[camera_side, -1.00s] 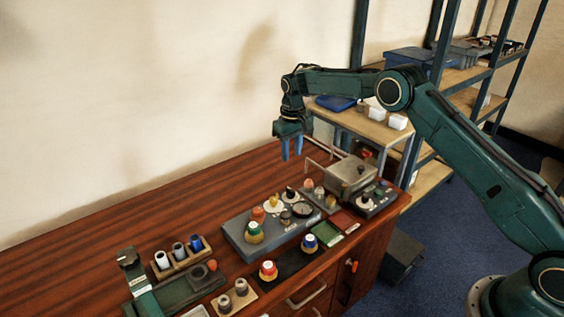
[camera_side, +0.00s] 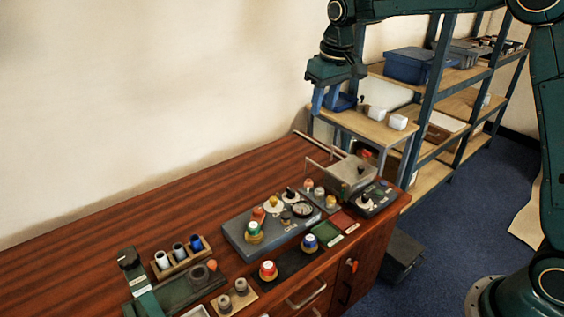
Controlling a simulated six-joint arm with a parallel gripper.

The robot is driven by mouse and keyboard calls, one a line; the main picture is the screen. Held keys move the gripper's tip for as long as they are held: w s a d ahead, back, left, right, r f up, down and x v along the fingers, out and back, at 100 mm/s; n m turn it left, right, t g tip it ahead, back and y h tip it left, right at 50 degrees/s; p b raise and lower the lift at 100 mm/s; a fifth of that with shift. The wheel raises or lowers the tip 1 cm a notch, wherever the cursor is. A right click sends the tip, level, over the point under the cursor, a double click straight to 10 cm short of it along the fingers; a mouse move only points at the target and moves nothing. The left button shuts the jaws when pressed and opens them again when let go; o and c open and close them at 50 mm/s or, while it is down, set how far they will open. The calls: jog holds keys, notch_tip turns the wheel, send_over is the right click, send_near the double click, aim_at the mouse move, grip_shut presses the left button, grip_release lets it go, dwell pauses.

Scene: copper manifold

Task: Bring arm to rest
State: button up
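My gripper (camera_side: 325,101) hangs high above the far right end of the wooden bench, with its blue fingers pointing down. I see nothing held between the fingers. They show a gap between them, and the gripper is well clear of everything on the bench. The arm rises from the right and reaches left across the top of the picture, partly cut off by the top edge.
The wooden bench (camera_side: 120,225) carries a grey block (camera_side: 237,237) with several coloured-top parts. A clear-guarded grey device (camera_side: 352,171) stands at its right end. A rack (camera_side: 172,263) holds several cylinders. Shelving (camera_side: 430,80) with bins stands behind. The bench's left back is clear.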

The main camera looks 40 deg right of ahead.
jog(key=s+r+t, duration=0.1)
jog(key=s+r, duration=0.4)
jog(key=s, duration=0.5)
jog(key=s+a+f+t, duration=0.1)
jog(key=s+f+t, duration=0.1)
jog(key=s, duration=2.1)
jog(key=shift+s+f+t, duration=0.3)
jog(key=shift+s+f, duration=0.1)
jog(key=shift+f, duration=0.15)
jog(key=shift+o, duration=0.5)
